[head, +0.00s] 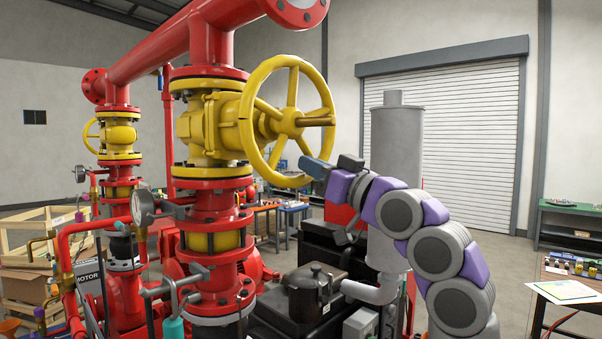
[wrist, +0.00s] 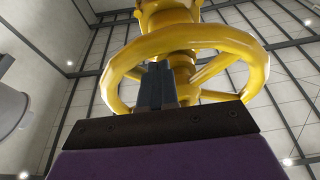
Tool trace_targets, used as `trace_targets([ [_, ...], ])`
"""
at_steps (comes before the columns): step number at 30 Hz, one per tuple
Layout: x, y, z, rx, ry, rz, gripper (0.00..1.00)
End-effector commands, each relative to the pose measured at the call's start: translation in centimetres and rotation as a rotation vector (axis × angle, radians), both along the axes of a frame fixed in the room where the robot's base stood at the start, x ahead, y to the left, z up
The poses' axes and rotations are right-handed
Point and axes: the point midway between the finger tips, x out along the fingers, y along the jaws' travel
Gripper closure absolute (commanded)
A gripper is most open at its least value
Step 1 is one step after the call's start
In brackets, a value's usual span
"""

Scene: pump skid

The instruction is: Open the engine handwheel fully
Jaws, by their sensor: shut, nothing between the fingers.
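The large yellow handwheel (head: 292,68) is on a yellow valve body (head: 212,125) in the near red pipe column, above the black engine. A grey-brown stem (head: 316,121) sticks out of its hub. My gripper (head: 312,166) is at the lower part of the wheel's rim, in front of it. Nothing shows between the fingers. I cannot tell whether they touch the rim.
A grey cylinder (head: 395,140) stands behind my arm. A black engine (head: 312,290) is below. Pressure gauges (head: 142,206) and red pipes crowd the left. A workbench (head: 568,290) stands at the right.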

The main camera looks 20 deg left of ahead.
Motion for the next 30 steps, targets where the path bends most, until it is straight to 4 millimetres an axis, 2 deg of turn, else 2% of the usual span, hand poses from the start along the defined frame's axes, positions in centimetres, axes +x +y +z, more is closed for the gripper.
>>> trace_targets([
  [24,-2.6,-4.5,-2.0,-0.004,-0.001,0.001,1.0],
  [30,-2.8,-5.1,-2.0,-0.003,0.0,0.002,1.0],
])
